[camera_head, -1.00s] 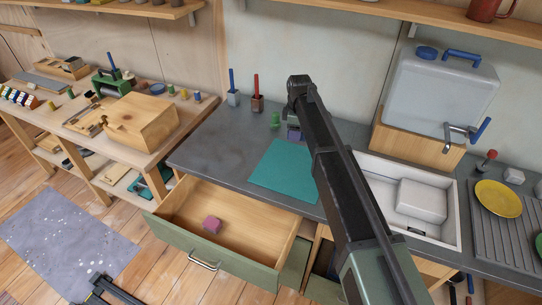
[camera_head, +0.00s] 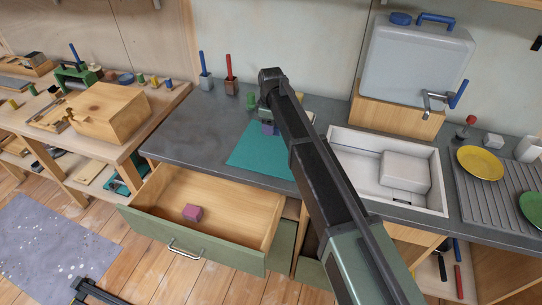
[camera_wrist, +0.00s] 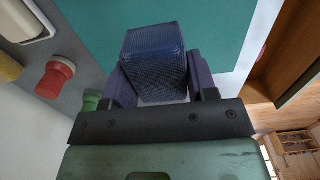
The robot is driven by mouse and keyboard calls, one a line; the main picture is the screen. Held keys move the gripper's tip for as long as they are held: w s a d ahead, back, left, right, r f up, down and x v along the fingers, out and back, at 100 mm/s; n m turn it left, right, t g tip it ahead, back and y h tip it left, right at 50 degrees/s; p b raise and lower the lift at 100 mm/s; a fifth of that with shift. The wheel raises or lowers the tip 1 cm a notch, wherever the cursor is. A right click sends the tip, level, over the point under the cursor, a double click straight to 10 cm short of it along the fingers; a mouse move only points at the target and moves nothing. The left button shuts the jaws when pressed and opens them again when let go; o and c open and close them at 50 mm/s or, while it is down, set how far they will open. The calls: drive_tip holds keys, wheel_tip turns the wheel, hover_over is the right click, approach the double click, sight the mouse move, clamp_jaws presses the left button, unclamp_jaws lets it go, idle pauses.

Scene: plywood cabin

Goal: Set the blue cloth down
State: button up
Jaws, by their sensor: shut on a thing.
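The blue cloth (camera_wrist: 155,58) is a dark blue, woven, block-like bundle between the two purple-grey fingers of my gripper (camera_wrist: 162,85). The gripper is shut on it. In the wrist view the teal mat (camera_wrist: 215,25) lies behind the cloth. In the head view my gripper (camera_head: 268,128) is at the far part of the teal mat (camera_head: 250,155) on the grey counter, mostly hidden by my arm. I cannot tell whether the cloth touches the mat.
Behind the mat stand a small green piece (camera_head: 252,100) and a reddish holder (camera_head: 230,88). A white sink (camera_head: 340,180) is to the right. An open drawer (camera_head: 245,205) with a pink block (camera_head: 192,212) juts out in front.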

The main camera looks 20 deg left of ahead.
sight(271, 146)
wheel_tip(271, 146, down, 8)
drive_tip(key=b, duration=0.5)
drive_tip(key=shift+r, duration=0.4)
drive_tip(key=shift+f, duration=0.15)
drive_tip(key=o, duration=0.8)
wheel_tip(271, 146, up, 13)
drive_tip(key=p, duration=1.2)
drive_tip(key=shift+f, duration=0.3)
